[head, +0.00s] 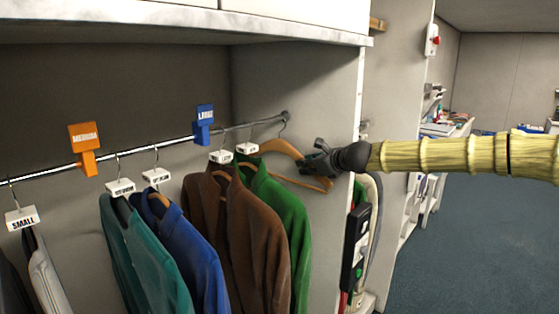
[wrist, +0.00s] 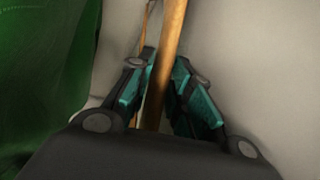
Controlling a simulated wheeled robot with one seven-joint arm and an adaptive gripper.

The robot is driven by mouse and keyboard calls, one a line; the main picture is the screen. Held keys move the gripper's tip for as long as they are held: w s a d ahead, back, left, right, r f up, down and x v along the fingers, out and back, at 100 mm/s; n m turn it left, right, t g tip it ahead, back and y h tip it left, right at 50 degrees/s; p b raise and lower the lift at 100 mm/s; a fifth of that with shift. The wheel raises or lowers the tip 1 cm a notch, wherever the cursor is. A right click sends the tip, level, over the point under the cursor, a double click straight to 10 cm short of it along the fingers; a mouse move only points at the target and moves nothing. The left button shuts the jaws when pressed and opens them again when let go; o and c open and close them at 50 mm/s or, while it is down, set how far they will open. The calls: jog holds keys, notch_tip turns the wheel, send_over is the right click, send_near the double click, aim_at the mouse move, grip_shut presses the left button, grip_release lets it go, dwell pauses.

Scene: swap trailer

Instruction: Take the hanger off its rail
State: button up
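The bare wooden hanger (head: 281,148) hangs by its hook at the right end of the metal rail (head: 150,145), to the right of the green jacket. My gripper (head: 312,165) reaches in from the right to the hanger's right arm. In the wrist view a wooden bar of the hanger (wrist: 172,45) runs between the two teal-padded fingers (wrist: 164,72). The fingertips close in on both sides of the bar and appear to touch it. The hook still shows at the rail in the head view.
A green jacket (head: 290,210), a brown jacket (head: 235,235) and other clothes hang to the left. Orange (head: 84,137) and blue (head: 205,114) size markers sit on the rail. The side panel (head: 300,80) is behind the hanger. A black device (head: 356,235) is below my arm; open floor lies right.

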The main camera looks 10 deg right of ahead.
jog(key=shift+s+r, duration=0.1)
jog(key=shift+s, duration=0.05)
grip_shut()
jog(key=shift+r, duration=0.1)
jog(key=shift+r, duration=1.75)
jog(key=shift+s+d+f, duration=0.1)
jog(key=shift+s+d, duration=0.05)
jog(key=shift+s, duration=0.1)
jog(key=s+d+b, duration=0.1)
jog(key=s+d, duration=0.2)
jog(key=s, duration=0.5)
jog(key=s+d, duration=0.4)
jog(key=s, duration=0.3)
jog(key=shift+s+d+b, duration=0.2)
jog(key=shift+s+b, duration=0.15)
